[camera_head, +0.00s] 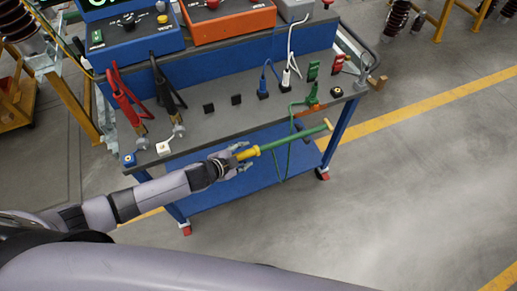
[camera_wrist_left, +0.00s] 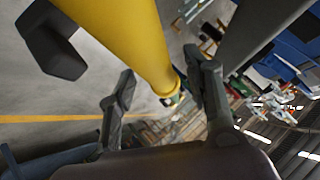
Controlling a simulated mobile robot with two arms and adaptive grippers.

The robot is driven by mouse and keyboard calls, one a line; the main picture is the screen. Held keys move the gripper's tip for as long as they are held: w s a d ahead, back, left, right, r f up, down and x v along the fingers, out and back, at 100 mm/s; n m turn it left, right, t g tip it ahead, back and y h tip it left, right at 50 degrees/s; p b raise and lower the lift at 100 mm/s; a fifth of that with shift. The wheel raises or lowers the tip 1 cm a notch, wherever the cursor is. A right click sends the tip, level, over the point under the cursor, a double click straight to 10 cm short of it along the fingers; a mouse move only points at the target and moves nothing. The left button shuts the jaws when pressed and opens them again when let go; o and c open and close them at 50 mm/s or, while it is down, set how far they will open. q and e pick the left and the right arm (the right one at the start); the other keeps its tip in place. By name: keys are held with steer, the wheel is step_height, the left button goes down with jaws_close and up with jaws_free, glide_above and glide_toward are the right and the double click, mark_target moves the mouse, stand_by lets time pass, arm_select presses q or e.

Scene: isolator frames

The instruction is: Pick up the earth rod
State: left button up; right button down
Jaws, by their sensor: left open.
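The earth rod (camera_head: 290,140) is a green rod with a yellow grip at its near end and a yellow far tip. In the left wrist view the yellow grip (camera_wrist_left: 128,38) runs between the spread fingers of the left gripper (camera_wrist_left: 160,88). Whether any finger touches it I cannot tell. My right gripper is not in view.
The blue cart (camera_head: 230,196) has a grey top (camera_head: 205,128). Red clamps (camera_head: 126,100), black clamps (camera_head: 166,95), plugs and a green cable (camera_head: 290,150) are on or at it. An orange instrument (camera_head: 228,18) stands behind. Open floor lies to the right.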

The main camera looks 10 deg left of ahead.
arm_select(q)
steer(key=shift+c, duration=0.2)
jaws_close()
stand_by(0.3)
steer(key=shift+r, duration=0.1)
